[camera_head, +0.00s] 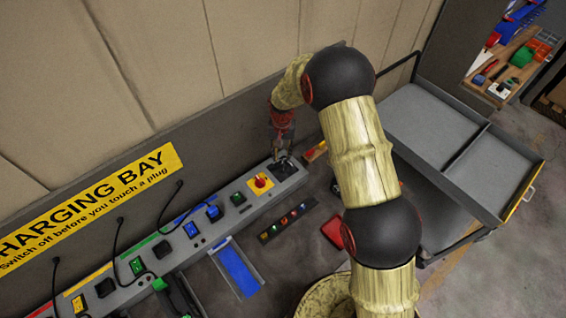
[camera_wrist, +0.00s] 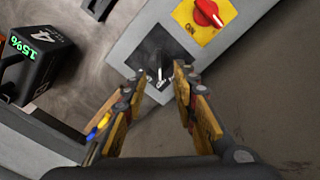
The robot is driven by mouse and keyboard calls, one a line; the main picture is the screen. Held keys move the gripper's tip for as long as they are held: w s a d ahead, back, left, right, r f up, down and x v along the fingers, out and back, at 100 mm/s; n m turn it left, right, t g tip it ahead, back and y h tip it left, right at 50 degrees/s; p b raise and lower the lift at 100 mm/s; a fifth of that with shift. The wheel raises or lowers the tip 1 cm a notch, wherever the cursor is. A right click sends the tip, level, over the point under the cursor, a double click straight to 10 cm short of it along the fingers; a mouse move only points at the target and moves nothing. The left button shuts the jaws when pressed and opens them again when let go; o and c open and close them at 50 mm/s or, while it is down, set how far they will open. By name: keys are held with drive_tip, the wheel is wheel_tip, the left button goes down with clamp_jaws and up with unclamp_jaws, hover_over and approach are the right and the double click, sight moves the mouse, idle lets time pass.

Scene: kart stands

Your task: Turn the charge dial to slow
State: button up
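The charge dial (camera_head: 285,167) is a dark square plate at the right end of the grey charging strip. In the wrist view the dark dial (camera_wrist: 157,58) shows a small pale pointer or knob at its lower part. My gripper (camera_head: 282,152) is over the dial in the head view. In the wrist view my gripper (camera_wrist: 158,78) has its two yellow fingers apart, with the pale pointer between and just beyond the tips. I see no clear contact. Any slow marking is too small or hidden to read.
A red rotary switch on a yellow plate (camera_head: 260,183) sits just left of the dial. A black box reading 15% (camera_wrist: 42,62) is beside the strip. A row of coloured items (camera_head: 286,222), a red object (camera_head: 332,231) and a grey tray cart (camera_head: 436,124) are nearby.

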sight(282, 165)
wheel_tip(282, 165, down, 7)
drive_tip(key=shift+f+p, duration=0.1)
drive_tip(key=shift+p, duration=0.3)
drive_tip(key=shift+c, duration=0.5)
clamp_jaws()
